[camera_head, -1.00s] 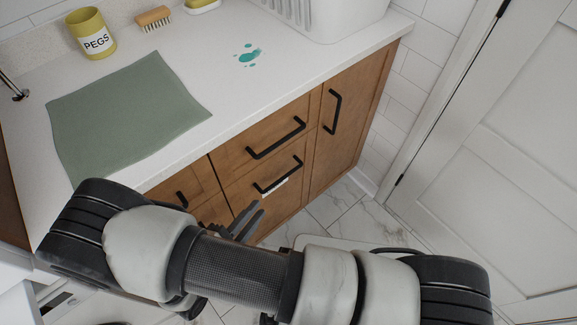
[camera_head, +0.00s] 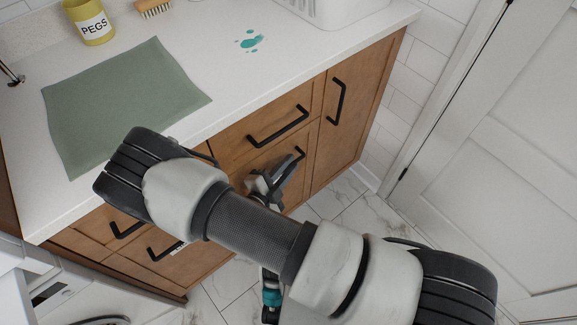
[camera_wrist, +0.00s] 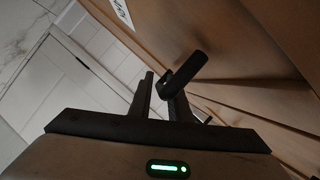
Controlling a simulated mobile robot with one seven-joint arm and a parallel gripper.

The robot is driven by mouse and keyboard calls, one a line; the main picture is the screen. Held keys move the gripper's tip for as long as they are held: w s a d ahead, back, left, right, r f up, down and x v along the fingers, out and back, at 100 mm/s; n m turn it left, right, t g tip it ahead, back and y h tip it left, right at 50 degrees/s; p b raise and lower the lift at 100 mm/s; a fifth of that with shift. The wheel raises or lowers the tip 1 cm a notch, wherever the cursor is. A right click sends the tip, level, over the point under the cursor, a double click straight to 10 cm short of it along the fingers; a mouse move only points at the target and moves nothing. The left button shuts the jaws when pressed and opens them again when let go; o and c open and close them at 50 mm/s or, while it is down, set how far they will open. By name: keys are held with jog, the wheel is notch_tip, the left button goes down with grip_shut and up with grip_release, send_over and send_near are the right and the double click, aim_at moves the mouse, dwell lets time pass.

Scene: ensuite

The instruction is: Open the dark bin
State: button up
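No separate dark-coloured bin shows. The wooden cabinet (camera_head: 235,145) has drawer fronts with black bar handles. My gripper (camera_head: 280,176) is at the lower drawer front, just below the upper drawer's handle (camera_head: 278,127), and partly covers the lower handle (camera_head: 299,153). In the wrist view, my gripper (camera_wrist: 158,98) has its two fingers apart, with a black handle (camera_wrist: 186,70) close by them at the right finger. Whether the handle lies between the fingers is unclear. A white label (camera_wrist: 122,12) on the wood is unreadable here.
Another low front on the left has a handle (camera_head: 160,250) and a small label. A tall door with a handle (camera_head: 338,101) is at right. The counter (camera_head: 215,100) carries a green cloth (camera_head: 125,105) and a PEGS pot (camera_head: 90,22). Marble floor (camera_head: 345,205) is open at right.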

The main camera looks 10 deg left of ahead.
jog(key=shift+w, duration=0.1)
grip_shut()
jog(key=shift+d, duration=0.1)
